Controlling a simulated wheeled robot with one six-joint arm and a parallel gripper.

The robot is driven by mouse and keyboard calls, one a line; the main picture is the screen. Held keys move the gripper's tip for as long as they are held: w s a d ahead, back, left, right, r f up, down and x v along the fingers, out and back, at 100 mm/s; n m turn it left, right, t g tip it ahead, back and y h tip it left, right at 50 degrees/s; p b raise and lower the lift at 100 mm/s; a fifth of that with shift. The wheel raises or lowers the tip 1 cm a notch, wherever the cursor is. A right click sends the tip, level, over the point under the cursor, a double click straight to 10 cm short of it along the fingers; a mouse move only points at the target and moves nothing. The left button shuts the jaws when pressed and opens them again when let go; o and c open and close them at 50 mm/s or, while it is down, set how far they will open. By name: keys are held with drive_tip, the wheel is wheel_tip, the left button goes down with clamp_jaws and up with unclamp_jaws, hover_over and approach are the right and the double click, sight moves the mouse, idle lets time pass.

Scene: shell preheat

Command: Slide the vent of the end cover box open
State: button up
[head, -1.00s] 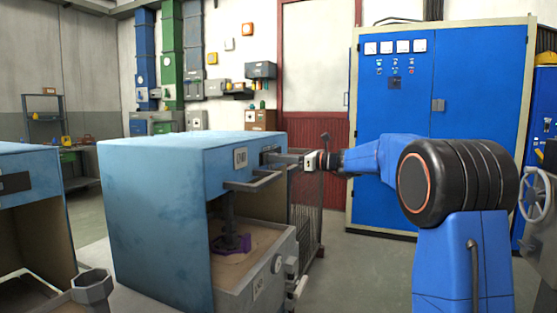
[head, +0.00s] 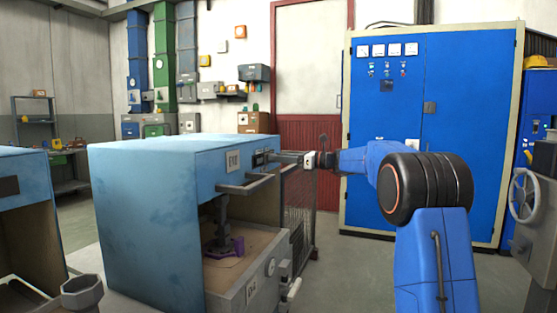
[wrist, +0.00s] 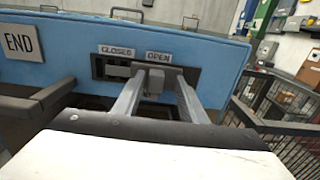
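The end cover box (head: 135,215) is a blue box with an END plate (head: 232,161) on its front; this plate also shows in the wrist view (wrist: 19,42). Its vent (wrist: 112,70) is a dark slot with a grey slider, under CLOSED and OPEN labels. The slider's grey knob (wrist: 155,84) stands below the OPEN label (wrist: 158,57). My gripper (wrist: 158,90) is open, with one finger on each side of the knob. The left finger is close to the knob and a gap shows at the right finger. I cannot tell whether either touches. In the head view my gripper (head: 306,160) is at the box's front.
An open drawer-like tray (head: 250,290) with a purple piece (head: 226,246) is beneath. A wire mesh cage (head: 300,205) stands behind on the right. A blue cabinet (head: 465,130) stands behind my arm.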

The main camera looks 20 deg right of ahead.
drive_tip(key=v, duration=1.7)
drive_tip(key=shift+s, duration=0.15)
drive_tip(key=shift+d, duration=0.1)
drive_tip(key=s+a+f+n+g+h, duration=0.2)
drive_tip(key=s+a+f+n, duration=0.2)
drive_tip(key=s+a, duration=0.3)
drive_tip(key=s+a+f+n+g+h, duration=0.25)
drive_tip(key=s+a+f, duration=0.25)
drive_tip(key=s, duration=0.5)
drive_tip(key=s+a+f+n+g+h, duration=0.1)
drive_tip(key=s+a+f+n+h, duration=0.1)
drive_tip(key=s+a+f+n, duration=0.45)
drive_tip(key=s+d+f+n+h, duration=0.2)
drive_tip(key=s+f+n, duration=0.2)
drive_tip(key=s, duration=0.5)
drive_tip(key=s+d+f+n+h, duration=0.2)
drive_tip(key=s+f+n+h, duration=0.1)
drive_tip(key=s+f, duration=0.4)
drive_tip(key=s+d+f+n+h, duration=0.2)
drive_tip(key=s+f+n, duration=0.3)
drive_tip(key=s, duration=0.7)
drive_tip(key=shift+s+d+f+h, duration=0.15)
drive_tip(key=shift+s+f+h, duration=0.15)
drive_tip(key=shift+h, duration=0.25)
